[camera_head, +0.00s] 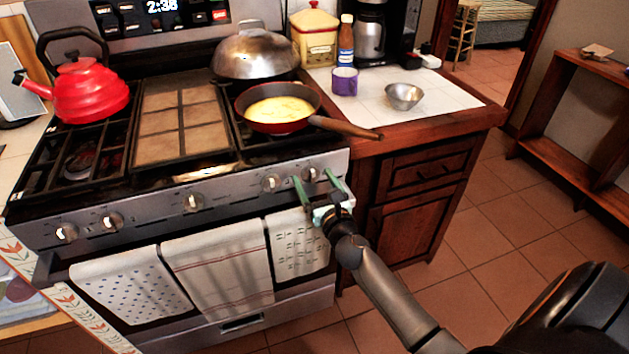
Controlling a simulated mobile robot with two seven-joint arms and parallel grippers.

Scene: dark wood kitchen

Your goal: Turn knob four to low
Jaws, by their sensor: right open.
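The stove's front panel (150,212) carries a row of several round metal knobs. The rightmost knob (310,174) is at the panel's right end, with another knob (270,183) to its left. I cannot read the knob numbers or settings. My right gripper (313,178) is open, its green fingers pointing up at the panel. In the picture its fingertips lie to the left and right of the rightmost knob. I cannot tell whether they touch it. My left gripper is out of view.
A pan (281,108) of yellow food sits on the right burner, its wooden handle (345,127) reaching over the counter above the gripper. Towels (216,262) hang below the panel. A red kettle (88,91) stands at left. Floor (480,255) at right is clear.

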